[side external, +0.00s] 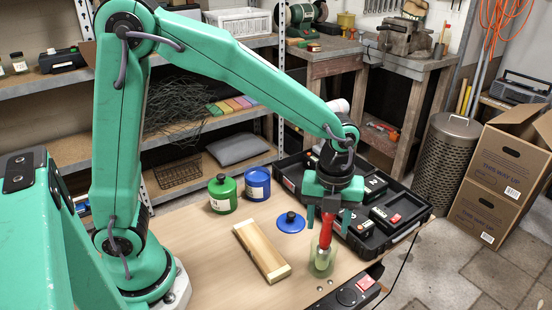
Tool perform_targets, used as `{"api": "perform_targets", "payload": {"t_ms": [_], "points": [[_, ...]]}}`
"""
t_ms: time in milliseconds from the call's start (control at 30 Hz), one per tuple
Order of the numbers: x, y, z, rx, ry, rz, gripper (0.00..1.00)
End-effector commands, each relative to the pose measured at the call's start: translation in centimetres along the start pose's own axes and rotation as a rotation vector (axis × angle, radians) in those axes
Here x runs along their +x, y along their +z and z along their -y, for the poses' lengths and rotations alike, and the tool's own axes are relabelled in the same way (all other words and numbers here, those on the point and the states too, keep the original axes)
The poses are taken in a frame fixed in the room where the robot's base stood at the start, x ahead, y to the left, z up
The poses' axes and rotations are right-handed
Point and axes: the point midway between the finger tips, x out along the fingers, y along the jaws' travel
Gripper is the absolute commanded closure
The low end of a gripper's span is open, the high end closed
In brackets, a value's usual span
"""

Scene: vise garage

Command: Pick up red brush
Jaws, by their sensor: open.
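The red brush (326,232) stands handle up in a clear greenish jar (313,262) near the table's front right edge. Its pale lower end shows through the jar wall. My gripper (328,219) points down right above the jar. Its jaws are open, one finger to each side of the red handle in this view. I cannot tell whether either finger touches the brush.
A black tray (424,210) with compartments lies close behind and right of my gripper. A blue lid (291,222), a wooden block (262,252), a green pot (222,194) and a blue pot (257,184) are to the left. The table (205,255) is clear at front left.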

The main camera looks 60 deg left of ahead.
Motion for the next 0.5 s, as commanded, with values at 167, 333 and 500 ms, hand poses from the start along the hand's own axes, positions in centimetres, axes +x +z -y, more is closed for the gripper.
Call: {"api": "perform_targets", "payload": {"t_ms": [167, 333, 500], "points": [[-0.02, 0.00, 0.00, 0.000, 0.000, 0.000, 0.48], [-0.03, 0.01, 0.00, 0.000, 0.000, 0.000, 0.54], [-0.04, 0.01, 0.01, 0.000, 0.000, 0.000, 0.87]]}}
